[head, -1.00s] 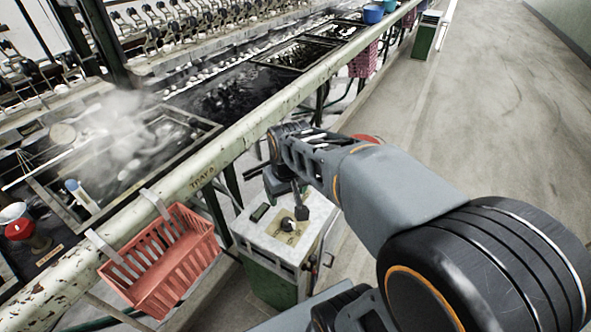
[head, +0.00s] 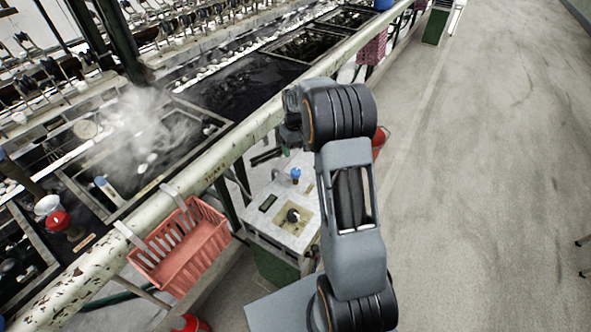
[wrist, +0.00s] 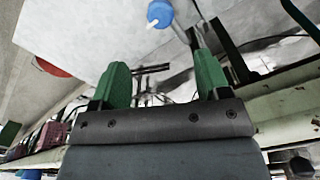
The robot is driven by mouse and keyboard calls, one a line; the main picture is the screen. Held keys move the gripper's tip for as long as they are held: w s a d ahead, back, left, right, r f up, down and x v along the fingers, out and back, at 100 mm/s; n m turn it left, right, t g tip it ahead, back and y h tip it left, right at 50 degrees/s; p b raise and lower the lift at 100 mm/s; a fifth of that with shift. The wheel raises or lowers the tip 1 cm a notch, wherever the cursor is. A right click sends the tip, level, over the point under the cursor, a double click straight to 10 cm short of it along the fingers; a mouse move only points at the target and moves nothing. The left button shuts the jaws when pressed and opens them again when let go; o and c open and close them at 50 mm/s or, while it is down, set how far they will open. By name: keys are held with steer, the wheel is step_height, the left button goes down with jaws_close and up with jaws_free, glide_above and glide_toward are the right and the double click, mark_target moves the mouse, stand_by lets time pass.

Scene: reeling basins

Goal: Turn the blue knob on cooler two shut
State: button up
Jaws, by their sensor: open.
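A cooler (head: 262,226) with a white top and green body stands beside the rail, below the arm in the head view. Its blue knob (head: 295,173) stands on a short pipe fitting at the far end of the top. A dark round dial (head: 293,216) sits on a cream plate nearer me. In the wrist view the blue knob (wrist: 160,13), with a small white pointer, is at the top edge, beyond the fingertips and apart from them. My gripper (wrist: 162,70) is open and empty, its two green fingers spread. In the head view it is mostly hidden behind my arm.
A coral basket (head: 185,243) hangs on the chipped rail (head: 95,265) left of the cooler. A red bucket (head: 379,140) is partly behind my arm. Another green box (head: 436,24) stands far back along the rail.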

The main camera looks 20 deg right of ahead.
mark_target(296, 171)
step_height(296, 171, down, 12)
stand_by(0.5)
steer(key=c, duration=0.9)
